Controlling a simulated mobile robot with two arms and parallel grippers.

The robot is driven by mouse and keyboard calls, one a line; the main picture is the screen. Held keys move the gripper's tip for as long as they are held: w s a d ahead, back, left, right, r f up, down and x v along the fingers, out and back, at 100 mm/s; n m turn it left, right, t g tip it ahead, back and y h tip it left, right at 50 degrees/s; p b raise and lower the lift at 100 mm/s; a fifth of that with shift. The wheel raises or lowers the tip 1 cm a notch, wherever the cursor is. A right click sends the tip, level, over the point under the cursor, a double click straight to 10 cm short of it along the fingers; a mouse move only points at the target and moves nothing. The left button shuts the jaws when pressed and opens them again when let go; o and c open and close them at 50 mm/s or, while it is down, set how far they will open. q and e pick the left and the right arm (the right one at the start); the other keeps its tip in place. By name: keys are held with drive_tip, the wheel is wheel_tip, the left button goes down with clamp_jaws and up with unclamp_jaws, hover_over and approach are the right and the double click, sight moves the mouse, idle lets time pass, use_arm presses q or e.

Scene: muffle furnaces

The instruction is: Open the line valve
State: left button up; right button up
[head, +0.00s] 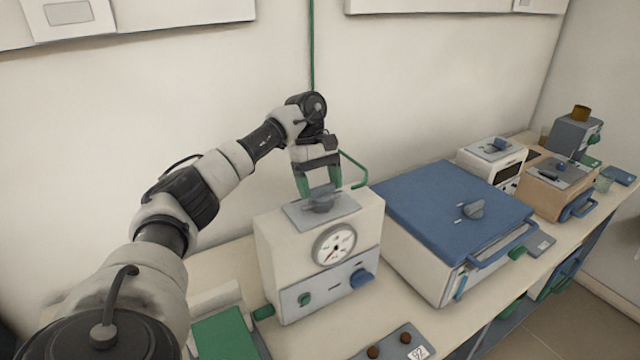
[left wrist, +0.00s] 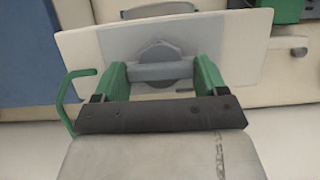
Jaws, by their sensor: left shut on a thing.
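The line valve appears to be the grey knob (head: 320,206) on a grey plate (head: 343,203) on top of a white gauge box (head: 270,248). My left gripper (head: 320,192) reaches down from above, with its green fingers on either side of the knob's grip bar. In the left wrist view the knob (left wrist: 156,52) has a round base, and its bar lies crosswise between the fingers of my left gripper (left wrist: 162,72). The gripper is shut on the bar. The dial gauge (head: 334,245) faces front. My right gripper is not in view.
A blue-topped furnace (head: 440,195) with a grey top knob (head: 473,209) stands right of the gauge box. Smaller devices (head: 493,158) stand farther right. A green pipe (head: 356,170) bends behind the box. A green-topped item (head: 226,336) lies front left.

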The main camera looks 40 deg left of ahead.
use_arm(q)
drive_tip(key=shift+r, duration=0.2)
drive_tip(key=o, duration=0.9)
drive_tip(key=shift+f, duration=0.15)
drive_tip(key=shift+w+a+r, duration=0.15)
drive_tip(key=shift+a+r, duration=0.1)
drive_tip(key=shift+r, duration=0.25)
drive_tip(key=p+v, duration=0.1)
drive_tip(key=v, duration=0.8)
drive_tip(key=shift+a+r+p, duration=0.15)
drive_tip(key=shift+r+p, duration=0.2)
drive_tip(key=shift+f, duration=0.1)
